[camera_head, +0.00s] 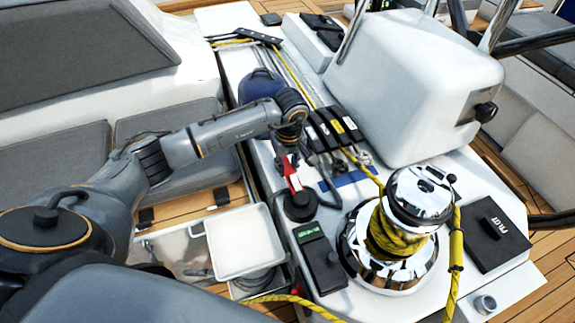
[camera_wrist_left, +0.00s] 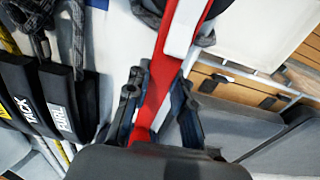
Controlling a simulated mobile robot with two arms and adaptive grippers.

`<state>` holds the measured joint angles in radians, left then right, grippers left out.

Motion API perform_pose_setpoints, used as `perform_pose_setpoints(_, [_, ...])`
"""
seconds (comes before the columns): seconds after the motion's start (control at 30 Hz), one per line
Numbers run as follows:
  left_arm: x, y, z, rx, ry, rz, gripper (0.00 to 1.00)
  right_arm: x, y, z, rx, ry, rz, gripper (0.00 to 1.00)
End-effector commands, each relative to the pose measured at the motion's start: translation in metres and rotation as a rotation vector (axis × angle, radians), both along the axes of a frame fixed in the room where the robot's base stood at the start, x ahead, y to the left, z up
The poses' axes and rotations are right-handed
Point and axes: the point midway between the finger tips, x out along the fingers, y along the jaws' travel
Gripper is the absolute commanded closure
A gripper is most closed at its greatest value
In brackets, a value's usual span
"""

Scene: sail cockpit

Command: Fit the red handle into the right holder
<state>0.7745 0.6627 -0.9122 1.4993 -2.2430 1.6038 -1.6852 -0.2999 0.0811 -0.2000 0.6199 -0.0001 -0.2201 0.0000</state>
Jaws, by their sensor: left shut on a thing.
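The red handle (camera_head: 292,175), with a white patch, stands roughly upright over a round black base (camera_head: 299,207) on the white deck, left of the chrome winch. I cannot tell from here whether its lower end is seated in that base or only close to it. My left gripper (camera_head: 290,152) reaches down from above and is shut on the handle. In the left wrist view the red handle (camera_wrist_left: 154,100) runs between the two dark fingers. Its far end passes by dark round shapes at the top edge. My right gripper is not in view.
The chrome winch (camera_head: 421,197) with yellow rope stands to the right. Black rope clutches (camera_head: 335,128) lie just behind the handle. A white tray (camera_head: 243,243) is at the left front. A panel with a green display (camera_head: 306,231) sits in front of the base.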

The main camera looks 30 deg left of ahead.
Motion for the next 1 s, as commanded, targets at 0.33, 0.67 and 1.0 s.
perform_pose_setpoints(0.33, [0.0007,0.0,-0.002,-0.001,-0.002,0.0,1.0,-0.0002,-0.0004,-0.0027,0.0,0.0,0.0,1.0])
perform_pose_setpoints(0.67, [0.0003,-0.0001,-0.0024,0.0,-0.001,0.0,0.5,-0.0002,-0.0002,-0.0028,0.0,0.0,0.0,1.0])
perform_pose_setpoints(1.0, [-0.0003,0.0002,-0.0035,0.001,0.001,0.0,0.27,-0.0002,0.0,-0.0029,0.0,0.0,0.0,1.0])
